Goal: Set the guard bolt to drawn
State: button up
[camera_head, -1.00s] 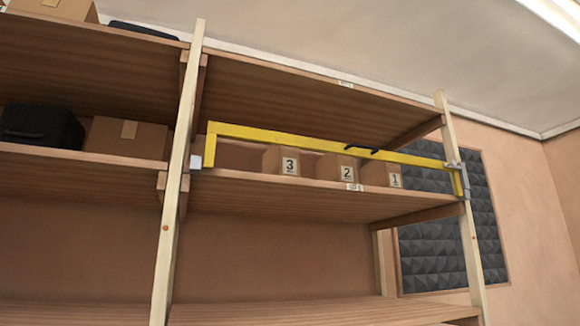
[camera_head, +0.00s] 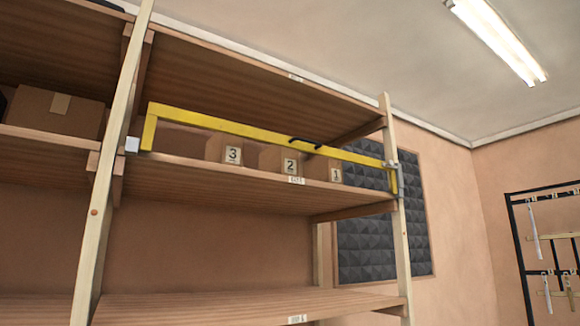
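A yellow guard bar (camera_head: 265,135) runs across the front of the upper shelf bay, with a black handle (camera_head: 305,143) right of its middle. A grey metal fitting, seemingly the guard bolt (camera_head: 398,168), sits at the bar's right end against the right wooden post (camera_head: 397,215). It is too small to tell whether it is drawn or shot. A pale grey bracket (camera_head: 132,145) is at the left end by the left post. Behind the bar stand boxes numbered 3 (camera_head: 232,153), 2 (camera_head: 290,166) and 1 (camera_head: 335,174). My gripper is not in view.
A cardboard box (camera_head: 55,112) sits on the left bay's shelf. The lower shelf (camera_head: 250,303) looks empty. A dark foam panel (camera_head: 375,235) is on the wall behind. A black rack (camera_head: 520,250) with hanging items stands at the far right.

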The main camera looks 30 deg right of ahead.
aim_at(390, 164)
jog(key=z, duration=1.65)
jog(key=i+j+z, duration=0.1)
jog(key=i, duration=0.65)
jog(key=i+j, duration=0.2)
jog(key=i, duration=0.55)
jog(key=l+z, duration=0.05)
